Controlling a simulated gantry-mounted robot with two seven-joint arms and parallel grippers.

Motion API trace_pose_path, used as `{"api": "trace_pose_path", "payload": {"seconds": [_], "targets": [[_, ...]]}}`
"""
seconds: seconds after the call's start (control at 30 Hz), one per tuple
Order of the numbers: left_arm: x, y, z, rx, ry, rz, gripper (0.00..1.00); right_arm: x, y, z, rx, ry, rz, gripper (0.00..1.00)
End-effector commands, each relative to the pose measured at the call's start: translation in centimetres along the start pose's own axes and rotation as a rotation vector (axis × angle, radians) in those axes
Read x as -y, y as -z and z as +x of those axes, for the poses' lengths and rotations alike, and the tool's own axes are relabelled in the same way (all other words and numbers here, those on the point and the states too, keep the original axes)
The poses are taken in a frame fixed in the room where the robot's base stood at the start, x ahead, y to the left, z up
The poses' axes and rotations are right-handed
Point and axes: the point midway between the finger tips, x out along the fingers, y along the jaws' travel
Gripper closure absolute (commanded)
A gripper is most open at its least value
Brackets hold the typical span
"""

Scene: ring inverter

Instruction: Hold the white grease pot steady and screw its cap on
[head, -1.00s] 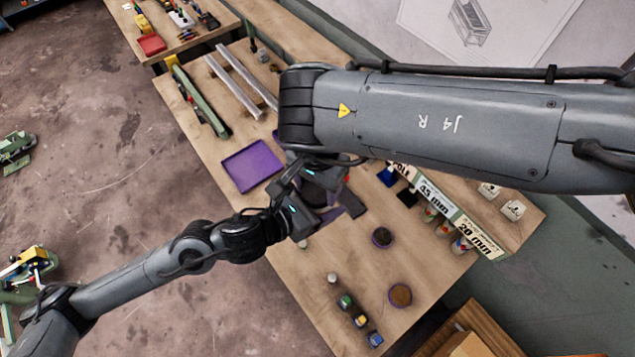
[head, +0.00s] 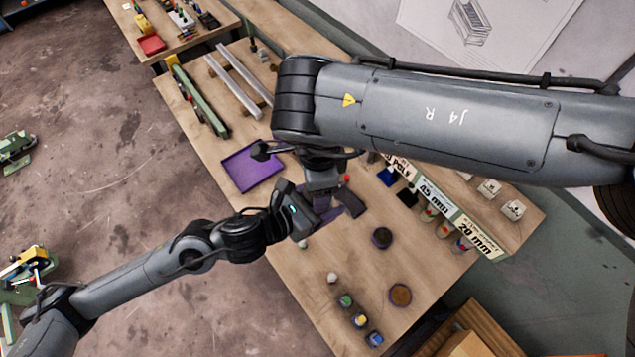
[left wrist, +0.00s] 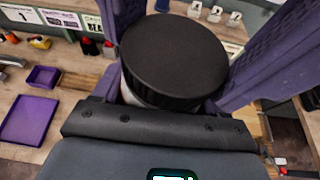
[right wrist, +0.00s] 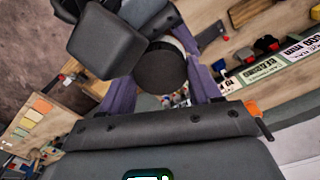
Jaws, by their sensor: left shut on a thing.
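The white grease pot (left wrist: 129,98) is mostly hidden under its black cap (left wrist: 174,60) in the left wrist view. My left gripper (head: 312,217) is shut on the pot, with its fingers at the pot's sides. The cap lies over the pot's top; I cannot tell how far it is threaded. My right gripper (head: 325,206) is above, its purple fingers open on either side of the cap. In the right wrist view the cap (right wrist: 160,71) shows between these fingers, with a pale part of the pot (right wrist: 186,38) behind it.
A purple tray (head: 252,167) lies on the bench beyond the grippers. Two round containers (head: 382,238) (head: 400,294) and several small bottles (head: 345,300) stand toward the near end. Bare wood lies between.

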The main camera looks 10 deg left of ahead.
Motion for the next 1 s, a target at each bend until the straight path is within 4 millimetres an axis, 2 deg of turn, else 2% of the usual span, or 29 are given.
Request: {"api": "trace_pose_path", "payload": {"seconds": [0.03,0.13,0.47,0.8,1.0], "targets": [[0.0,-0.1,0.0,0.001,-0.001,0.0,1.0,0.0,0.0,0.0,0.0,0.0,-0.001,0.29],[0.0,-0.1,0.0,0.001,-0.001,0.0,1.0,0.0,0.0,0.0,0.0,0.0,-0.002,0.14],[0.0,-0.1,0.0,0.002,0.0,0.0,1.0,0.0,0.0,-0.3,-0.001,0.001,-0.002,0.14],[0.0,-0.1,0.0,0.002,0.0,0.0,1.0,0.1,0.0,-3.8,-0.001,0.003,-0.001,0.14],[0.0,-0.1,0.0,0.002,0.0,0.0,1.0,0.0,0.0,-4.6,-0.001,0.001,-0.002,0.14]]}}
